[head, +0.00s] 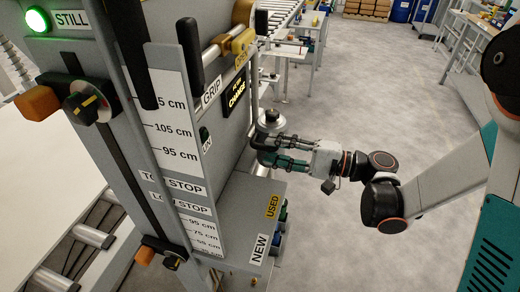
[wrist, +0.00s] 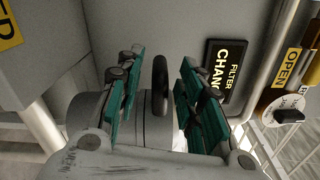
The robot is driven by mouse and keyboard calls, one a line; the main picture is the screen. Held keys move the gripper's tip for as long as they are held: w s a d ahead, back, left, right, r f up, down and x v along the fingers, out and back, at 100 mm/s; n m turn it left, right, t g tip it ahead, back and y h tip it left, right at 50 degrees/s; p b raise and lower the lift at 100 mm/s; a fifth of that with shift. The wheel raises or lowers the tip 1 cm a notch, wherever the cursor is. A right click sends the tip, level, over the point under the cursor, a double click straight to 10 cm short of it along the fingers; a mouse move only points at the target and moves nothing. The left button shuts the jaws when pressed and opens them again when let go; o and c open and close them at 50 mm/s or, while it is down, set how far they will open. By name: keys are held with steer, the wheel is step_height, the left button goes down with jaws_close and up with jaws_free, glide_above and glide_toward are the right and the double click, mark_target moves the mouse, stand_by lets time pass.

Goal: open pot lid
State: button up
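The pot lid (head: 268,126) is a grey round cap with a dark knob (head: 271,114) on top, beside the grey machine cabinet in the head view. In the wrist view a grey round body (wrist: 148,128), seemingly the pot, carries a dark upright disc or handle (wrist: 160,85). My gripper (head: 261,150) reaches in from the right, at and just below the lid in the head view. In the wrist view its teal fingers (wrist: 159,65) are spread on either side of the dark handle, with gaps showing. I cannot tell whether they touch the pot body. The pot's lower part is hidden.
The grey cabinet (head: 237,200) stands close on the left, with a FILTER CHANGE sign (head: 236,92) and OPEN label (wrist: 287,68). A pipe (wrist: 265,62) and a dial (wrist: 288,113) stand right in the wrist view. The floor (head: 370,95) behind is clear.

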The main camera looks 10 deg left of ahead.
mark_target(268, 149)
steer(key=shift+w+a+b, duration=0.2)
steer(key=shift+a+b, duration=0.15)
steer(key=shift+a, duration=1.9)
jaws_close()
